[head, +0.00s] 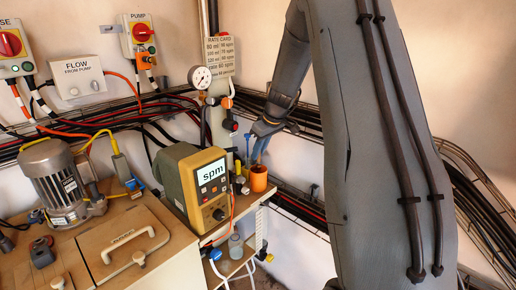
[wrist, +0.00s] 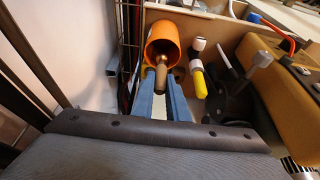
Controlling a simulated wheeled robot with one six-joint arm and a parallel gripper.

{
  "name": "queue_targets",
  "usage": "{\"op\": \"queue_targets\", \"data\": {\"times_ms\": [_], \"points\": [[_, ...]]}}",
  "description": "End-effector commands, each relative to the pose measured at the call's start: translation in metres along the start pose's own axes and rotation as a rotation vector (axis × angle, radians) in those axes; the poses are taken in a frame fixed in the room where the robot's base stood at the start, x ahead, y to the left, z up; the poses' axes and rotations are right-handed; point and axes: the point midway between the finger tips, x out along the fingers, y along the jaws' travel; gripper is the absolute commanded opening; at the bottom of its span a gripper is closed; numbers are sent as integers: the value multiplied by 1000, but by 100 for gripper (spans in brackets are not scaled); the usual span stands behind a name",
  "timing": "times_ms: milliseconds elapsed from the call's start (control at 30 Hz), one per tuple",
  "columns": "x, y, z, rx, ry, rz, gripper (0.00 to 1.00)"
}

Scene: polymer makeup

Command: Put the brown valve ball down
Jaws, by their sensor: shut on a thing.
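My gripper (wrist: 161,80) has blue fingers, shut on the brown valve ball (wrist: 161,70), a small brown piece with a rounded end. In the wrist view it lies in front of the mouth of an orange cup (wrist: 161,32). I cannot tell whether it is inside the cup or just over its rim. In the head view my gripper (head: 256,150) points down just above the orange cup (head: 259,179), which stands upright on a small shelf (head: 232,222). The brown valve ball cannot be made out in the head view.
A yellow and grey pump unit (head: 200,185) with an "spm" display stands left of the cup. A white-and-yellow cylinder (wrist: 199,75) is close to the cup's right in the wrist view. A clear bottle (head: 235,247) stands lower down. Cables run along the wall behind.

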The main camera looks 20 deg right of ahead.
Motion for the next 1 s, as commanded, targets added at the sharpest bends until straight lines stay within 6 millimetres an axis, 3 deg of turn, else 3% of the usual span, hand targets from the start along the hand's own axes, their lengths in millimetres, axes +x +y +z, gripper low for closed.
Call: {"op": "queue_targets", "data": {"times_ms": [233, 633, 667, 800, 1000], "points": [[17, 1, 7, 0, 0, 1, 0], [20, 0, 8, 0, 1, 1, 0], [20, 0, 8, 0, 0, 1, 15], [20, 0, 8, 0, 0, 1, 35], [20, 0, 8, 0, 0, 1, 35]]}}
